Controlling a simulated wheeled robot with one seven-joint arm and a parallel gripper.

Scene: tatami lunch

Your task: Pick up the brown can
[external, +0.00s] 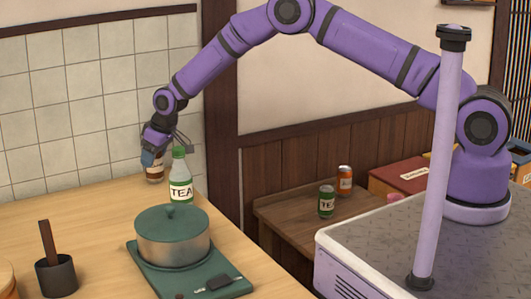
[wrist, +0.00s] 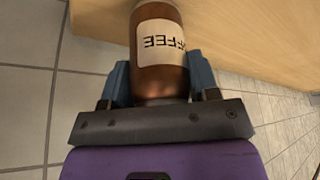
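The brown can (external: 154,172) is at the back of the wooden table, beside the tiled wall, partly covered by my gripper. In the wrist view the brown can (wrist: 160,75) has a pale label reading COFFEE, upside down in the picture. My gripper (external: 152,160) is around the can. In the wrist view the blue fingers of my gripper (wrist: 160,85) lie against both sides of it. I cannot tell whether the can's base touches the tabletop.
A green-capped tea bottle (external: 180,178) stands close to the right of my gripper. A lidded pot (external: 173,240) sits on a green board (external: 150,265) in front. A dark cup (external: 56,275) is at left.

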